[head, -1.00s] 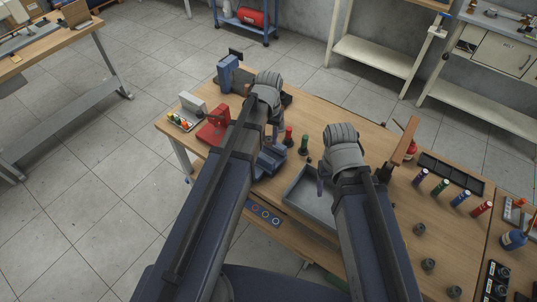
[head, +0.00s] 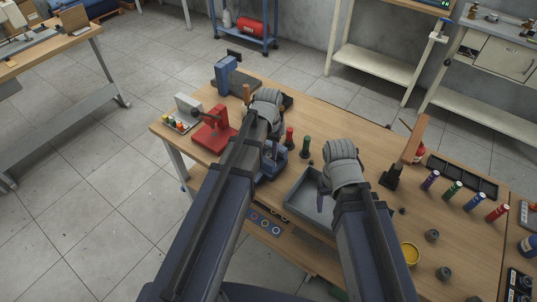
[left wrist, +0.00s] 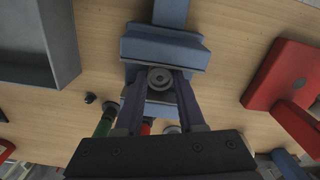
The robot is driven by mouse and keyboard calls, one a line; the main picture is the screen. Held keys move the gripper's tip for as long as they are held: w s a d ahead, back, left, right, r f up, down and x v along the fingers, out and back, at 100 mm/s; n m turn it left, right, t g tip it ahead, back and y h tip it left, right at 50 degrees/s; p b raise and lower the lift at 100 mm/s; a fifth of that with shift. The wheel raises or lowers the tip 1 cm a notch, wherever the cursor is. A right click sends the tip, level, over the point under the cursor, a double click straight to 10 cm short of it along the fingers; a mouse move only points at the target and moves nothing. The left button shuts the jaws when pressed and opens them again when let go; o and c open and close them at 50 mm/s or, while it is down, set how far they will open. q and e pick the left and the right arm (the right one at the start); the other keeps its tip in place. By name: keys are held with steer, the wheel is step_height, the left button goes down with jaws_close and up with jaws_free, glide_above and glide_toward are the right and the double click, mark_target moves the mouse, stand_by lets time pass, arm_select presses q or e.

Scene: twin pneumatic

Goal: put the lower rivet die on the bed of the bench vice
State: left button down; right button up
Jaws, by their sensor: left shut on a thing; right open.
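The lower rivet die (left wrist: 160,78), a grey round piece with a hole in its top, sits between the two dark fingers of my left gripper (left wrist: 161,84) in the left wrist view. The gripper is shut on it. The die is over the blue bench vice (left wrist: 165,48), in front of its wide jaw; I cannot tell whether it touches the bed. In the head view the vice (head: 275,165) is partly hidden by my left arm, and the die cannot be made out. My right gripper (head: 322,199) is open and empty by the grey tray.
The grey tray (head: 300,200) stands right of the vice, the red press (head: 214,132) left of it. Red (head: 289,138) and green (head: 305,147) cylinders stand close behind. A blue-and-grey machine (head: 226,75) is at the far corner. Several coloured cylinders stand at the right.

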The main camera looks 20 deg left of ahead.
mark_target(268, 155)
arm_select(q)
steer(key=c, duration=1)
jaws_free()
steer(key=shift+f, duration=0.15)
arm_select(e)
steer(key=shift+f, duration=0.15)
arm_select(q)
steer(key=o, duration=0.5)
step_height(268, 155, up, 13)
steer(key=p, duration=1.2)
steer(key=s+d+m+y, duration=0.1)
steer(key=s+d+m, duration=0.1)
steer(key=s+d, duration=0.8)
steer(key=s, duration=0.4)
steer(key=shift+s+d+f+m, duration=0.15)
steer(key=shift+d+f+m, duration=0.1)
steer(key=shift+m, duration=0.15)
arm_select(e)
step_height(268, 155, up, 12)
steer(key=shift+r, duration=0.2)
